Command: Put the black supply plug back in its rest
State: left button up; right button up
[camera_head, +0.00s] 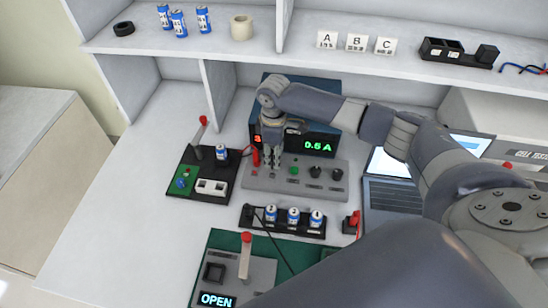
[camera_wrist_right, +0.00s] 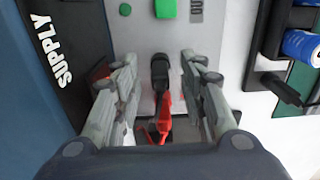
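My right gripper (camera_head: 271,165) is over the left part of the grey supply panel (camera_head: 325,178), pointing down. In the right wrist view my right gripper (camera_wrist_right: 162,90) is open, with its fingers apart on either side of a black plug (camera_wrist_right: 160,72). I cannot tell whether the fingers touch the plug or how it sits on the panel. A red plug (camera_wrist_right: 164,122) is just below it in that view; the red plug also shows left of the gripper in the head view (camera_head: 256,156). The black plug is hidden behind the gripper there. My left gripper is not in view.
A small black tray (camera_head: 196,165) stands left; a laptop (camera_head: 390,193) stands right.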

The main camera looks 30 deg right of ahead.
jog(key=shift+c, duration=0.3)
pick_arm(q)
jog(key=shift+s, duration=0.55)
pick_arm(e)
grip_shut()
